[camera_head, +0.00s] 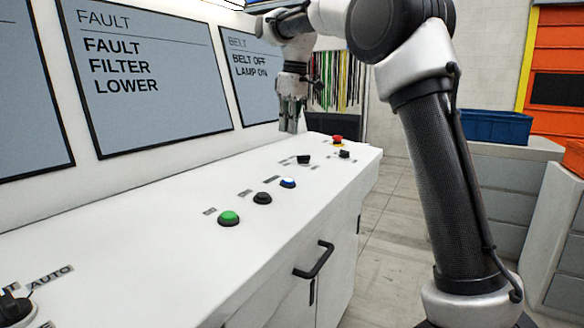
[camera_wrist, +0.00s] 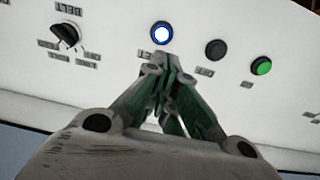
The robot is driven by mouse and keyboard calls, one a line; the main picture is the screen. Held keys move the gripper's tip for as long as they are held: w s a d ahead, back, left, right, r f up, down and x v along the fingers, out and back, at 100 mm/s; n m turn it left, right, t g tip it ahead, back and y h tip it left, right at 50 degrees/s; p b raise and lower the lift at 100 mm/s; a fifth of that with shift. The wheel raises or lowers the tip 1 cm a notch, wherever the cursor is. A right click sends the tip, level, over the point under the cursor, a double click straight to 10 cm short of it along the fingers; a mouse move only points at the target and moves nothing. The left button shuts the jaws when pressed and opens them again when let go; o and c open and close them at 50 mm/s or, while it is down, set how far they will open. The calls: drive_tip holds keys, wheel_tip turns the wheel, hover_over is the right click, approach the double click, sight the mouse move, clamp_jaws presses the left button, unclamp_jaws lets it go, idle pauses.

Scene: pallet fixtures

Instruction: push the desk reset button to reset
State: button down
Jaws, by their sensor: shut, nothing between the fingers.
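The desk's blue button (camera_head: 288,183) has a pale, lit-looking centre and sits in a row on the white sloping desk top. It also shows in the wrist view (camera_wrist: 162,33), just beyond my fingertips. A label beside it is partly hidden by my fingers; I read only its end, "ET". My gripper (camera_head: 290,130) points down above the back part of the desk, behind the blue button in the head view. In the wrist view my gripper (camera_wrist: 166,62) has its fingertips together, with nothing between them. The fingertips appear apart from the button.
A black button (camera_head: 262,197) and a green button (camera_head: 229,218) stand left of the blue one. A black selector knob (camera_head: 304,159) and a red button (camera_head: 337,139) are farther along. Wall screens (camera_head: 146,75) rise behind the desk. A black handle (camera_head: 313,260) sticks out from its front.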

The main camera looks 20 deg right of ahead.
sight(285, 179)
drive_tip(key=shift+s, duration=0.15)
drive_tip(key=f, duration=0.4)
drive_tip(key=w+f, duration=0.1)
drive_tip(key=f, duration=0.4)
drive_tip(key=a+f, duration=0.1)
drive_tip(key=f, duration=0.3)
drive_tip(key=shift+w+f, duration=0.25)
drive_tip(key=shift+f, duration=0.15)
